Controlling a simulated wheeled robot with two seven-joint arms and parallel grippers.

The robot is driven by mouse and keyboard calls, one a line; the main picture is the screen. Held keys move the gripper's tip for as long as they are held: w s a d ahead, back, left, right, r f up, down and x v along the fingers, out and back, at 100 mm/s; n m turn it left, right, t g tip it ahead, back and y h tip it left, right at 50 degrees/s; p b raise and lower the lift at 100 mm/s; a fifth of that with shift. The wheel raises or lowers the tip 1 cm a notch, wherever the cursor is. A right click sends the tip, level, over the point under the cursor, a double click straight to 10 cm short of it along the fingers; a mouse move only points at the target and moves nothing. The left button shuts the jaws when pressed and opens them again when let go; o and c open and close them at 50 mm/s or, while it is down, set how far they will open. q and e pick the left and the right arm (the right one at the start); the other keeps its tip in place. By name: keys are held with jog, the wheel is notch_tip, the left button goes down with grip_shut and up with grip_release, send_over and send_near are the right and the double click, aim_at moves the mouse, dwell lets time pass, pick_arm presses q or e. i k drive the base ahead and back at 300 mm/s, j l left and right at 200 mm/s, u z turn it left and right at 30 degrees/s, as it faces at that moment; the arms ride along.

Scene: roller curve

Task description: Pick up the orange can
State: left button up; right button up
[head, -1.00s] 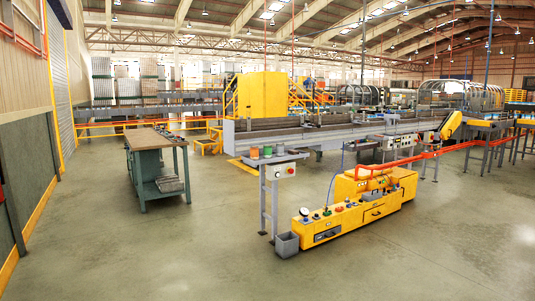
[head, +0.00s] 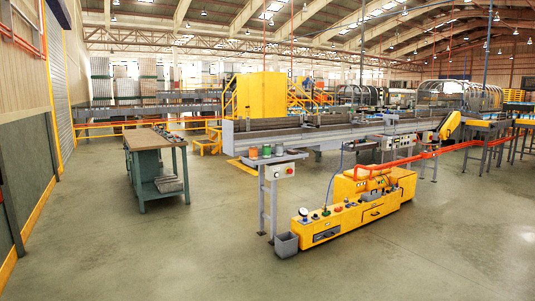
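All look upright. Neither of my grippers is in view.
A workbench (head: 150,140) is to the left. A long conveyor (head: 330,132) runs behind. The floor (head: 170,250) in front is open.

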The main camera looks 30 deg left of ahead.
aim_at(253, 149)
jog(key=i+j+u, duration=1.3)
jog(key=i, duration=0.45)
jog(key=i+u, duration=0.35)
jog(key=i, duration=0.4)
jog(key=i+z, duration=0.1)
jog(key=i, duration=0.95)
jog(key=i+j, duration=0.15)
jog(key=i, duration=0.95)
jog(key=l+z, duration=0.05)
